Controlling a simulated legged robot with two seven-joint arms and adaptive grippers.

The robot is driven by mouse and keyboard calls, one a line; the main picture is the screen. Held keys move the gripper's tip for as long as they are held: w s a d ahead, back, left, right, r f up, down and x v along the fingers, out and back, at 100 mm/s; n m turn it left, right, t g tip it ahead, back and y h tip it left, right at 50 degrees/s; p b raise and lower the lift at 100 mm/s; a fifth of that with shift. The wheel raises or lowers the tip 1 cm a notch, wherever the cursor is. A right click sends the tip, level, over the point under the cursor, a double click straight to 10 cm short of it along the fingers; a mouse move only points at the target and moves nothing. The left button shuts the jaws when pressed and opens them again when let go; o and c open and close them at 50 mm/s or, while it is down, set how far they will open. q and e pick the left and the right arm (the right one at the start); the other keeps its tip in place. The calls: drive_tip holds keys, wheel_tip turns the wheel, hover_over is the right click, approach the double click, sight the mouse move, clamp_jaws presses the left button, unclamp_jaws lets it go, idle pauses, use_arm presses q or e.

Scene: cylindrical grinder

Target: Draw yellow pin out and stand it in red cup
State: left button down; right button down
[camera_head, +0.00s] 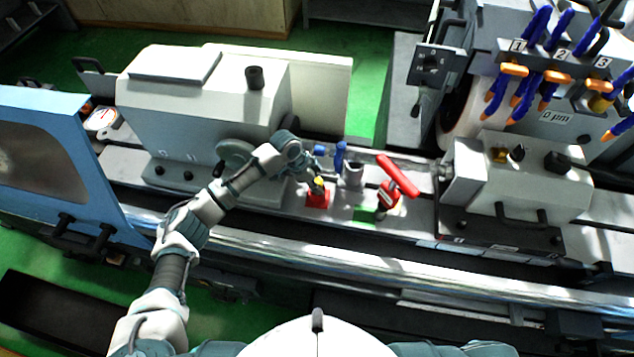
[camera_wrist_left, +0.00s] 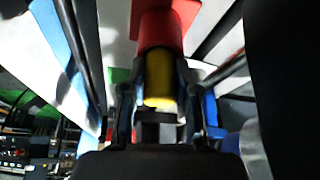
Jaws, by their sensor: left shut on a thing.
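The red cup (camera_head: 318,200), with a square red base, stands on the machine bed in the head view. It also shows at the top of the left wrist view (camera_wrist_left: 160,28). The yellow pin (camera_wrist_left: 159,80) is between the fingers of my left gripper (camera_wrist_left: 160,100), which is shut on it. The pin's far end meets the red cup's mouth in the wrist view; how deep it sits inside is hidden. In the head view only a small bit of the yellow pin (camera_head: 319,181) shows, just above the cup, below my left gripper (camera_head: 314,176). My right gripper is not in view.
A grey holder (camera_head: 353,175) with a blue piece (camera_head: 341,155) stands right of the cup. A red-handled part (camera_head: 398,176) and a green block (camera_head: 364,214) are further right. The grey headstock (camera_head: 205,105) rises behind my left arm.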

use_arm(q)
drive_tip(key=shift+f, duration=0.15)
drive_tip(key=c, duration=0.8)
unclamp_jaws()
wheel_tip(320, 180, up, 10)
drive_tip(key=shift+w+f, duration=0.1)
drive_tip(key=shift+f, duration=0.1)
